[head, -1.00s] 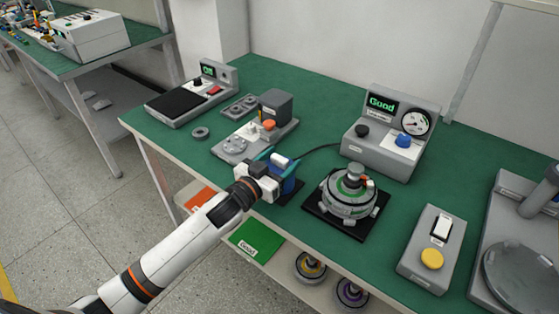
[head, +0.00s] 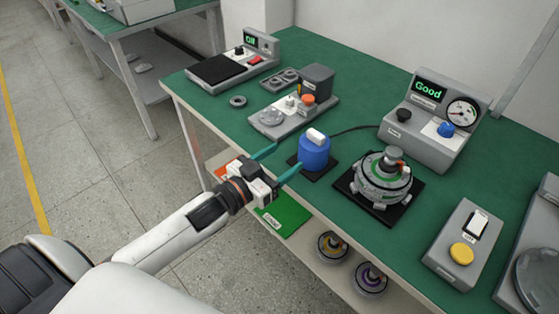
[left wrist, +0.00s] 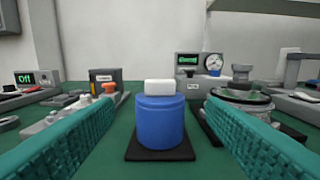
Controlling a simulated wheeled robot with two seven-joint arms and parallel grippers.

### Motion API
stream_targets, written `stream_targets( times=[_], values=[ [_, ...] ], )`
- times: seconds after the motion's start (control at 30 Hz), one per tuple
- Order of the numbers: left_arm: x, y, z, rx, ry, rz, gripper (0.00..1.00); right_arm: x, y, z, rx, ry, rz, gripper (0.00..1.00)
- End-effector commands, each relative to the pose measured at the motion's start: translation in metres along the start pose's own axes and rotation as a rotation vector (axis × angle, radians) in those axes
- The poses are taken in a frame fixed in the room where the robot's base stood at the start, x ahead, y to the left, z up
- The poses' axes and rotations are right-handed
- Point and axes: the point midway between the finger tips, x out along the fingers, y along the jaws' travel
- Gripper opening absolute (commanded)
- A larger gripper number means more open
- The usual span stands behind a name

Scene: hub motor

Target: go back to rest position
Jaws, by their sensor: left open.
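My left gripper (head: 276,163) is open and empty at the front edge of the green bench. Its two teal fingers point at a blue cylinder with a white top (head: 314,152), which stands upright on a small black pad. In the left wrist view the blue cylinder (left wrist: 160,122) stands ahead, centred between the fingers and apart from them. A round grey motor hub (head: 381,180) sits on a black plate to the right of the cylinder. My right gripper is in neither view.
A gauge box (head: 437,120) reading "Good" stands behind the hub. A switch box with a yellow button (head: 464,246) is at the right. A grey fixture (head: 293,112) and a scale-like device (head: 233,62) are at the back left. A green "Good" tray (head: 284,214) is below the bench edge.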

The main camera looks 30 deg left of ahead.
Motion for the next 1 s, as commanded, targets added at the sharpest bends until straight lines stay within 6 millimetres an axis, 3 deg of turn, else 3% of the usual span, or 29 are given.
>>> stream_targets(
  times=[0.57,0.67,0.77,0.9,1.0],
  values=[
    [-0.002,0.0,-0.005,-0.003,0.022,0.017,0.65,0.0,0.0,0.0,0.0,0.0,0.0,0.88],
    [-0.01,-0.001,-0.022,-0.011,0.108,0.075,0.65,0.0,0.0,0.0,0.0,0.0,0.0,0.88],
    [-0.029,-0.005,-0.051,-0.02,0.275,0.16,0.65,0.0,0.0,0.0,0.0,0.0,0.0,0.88],
    [-0.073,-0.018,-0.096,-0.031,0.574,0.246,0.65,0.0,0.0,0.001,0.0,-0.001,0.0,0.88],
    [-0.104,-0.03,-0.117,-0.039,0.752,0.261,0.65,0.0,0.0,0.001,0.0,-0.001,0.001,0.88]
  ],
)
